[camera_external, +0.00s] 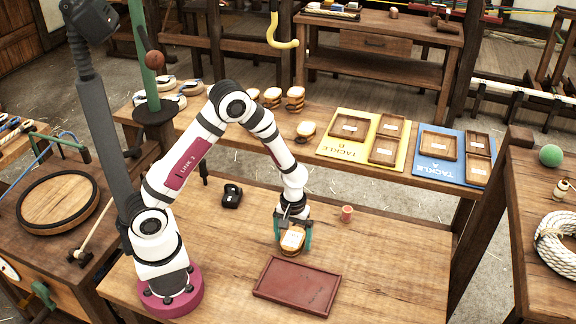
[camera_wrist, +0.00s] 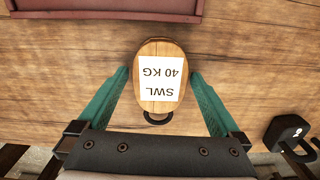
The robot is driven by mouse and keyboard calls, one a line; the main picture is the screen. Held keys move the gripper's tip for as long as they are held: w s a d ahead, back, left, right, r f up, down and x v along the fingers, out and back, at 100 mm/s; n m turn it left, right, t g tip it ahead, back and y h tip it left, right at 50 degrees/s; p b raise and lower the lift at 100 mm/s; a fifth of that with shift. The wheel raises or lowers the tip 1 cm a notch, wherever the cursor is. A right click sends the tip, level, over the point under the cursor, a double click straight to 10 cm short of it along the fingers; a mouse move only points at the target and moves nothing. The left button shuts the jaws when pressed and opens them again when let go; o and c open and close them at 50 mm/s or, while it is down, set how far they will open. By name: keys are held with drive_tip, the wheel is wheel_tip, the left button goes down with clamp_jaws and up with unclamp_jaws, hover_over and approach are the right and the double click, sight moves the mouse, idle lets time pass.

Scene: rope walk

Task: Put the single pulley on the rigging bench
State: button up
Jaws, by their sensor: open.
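A wooden pulley block (camera_external: 292,241) with a white label stands on the bench top around my arm's base. In the wrist view this pulley (camera_wrist: 150,103) reads "SWL 40 KG" upside down and has a dark loop at its lower end. I cannot tell how many sheaves it has. My gripper (camera_external: 292,234) is low over it and open, with a green finger on either side. The wrist view shows gaps between the fingers (camera_wrist: 158,76) and the block. A long bench (camera_external: 225,112) behind holds several similar wooden pulleys (camera_external: 295,98). No bench is visibly named as the rigging bench.
A dark red tray (camera_external: 270,292) lies just in front of the pulley. A black weight-like object (camera_external: 232,194) and a small reddish cylinder (camera_external: 347,213) stand nearby. Yellow (camera_external: 336,157) and blue (camera_external: 428,172) tackle boards with wooden trays lie on the back bench. The near bench's right side is clear.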

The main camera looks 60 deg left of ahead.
sight(293, 238)
wheel_tip(293, 238, up, 12)
drive_tip(key=s+r+m, duration=0.3)
drive_tip(key=s+m, duration=0.1)
drive_tip(key=s, duration=0.3)
drive_tip(key=s+a+r+m+y, duration=0.1)
drive_tip(key=s+r+m, duration=0.2)
drive_tip(key=s+m, duration=0.2)
drive_tip(key=s+a+r+m, duration=0.1)
drive_tip(key=s+r+m, duration=0.2)
drive_tip(key=s, duration=0.7)
drive_tip(key=shift+s+r+m+y, duration=0.15)
drive_tip(key=shift+s+m+y, duration=0.25)
drive_tip(key=shift+m, duration=0.6)
drive_tip(key=shift+a, duration=0.1)
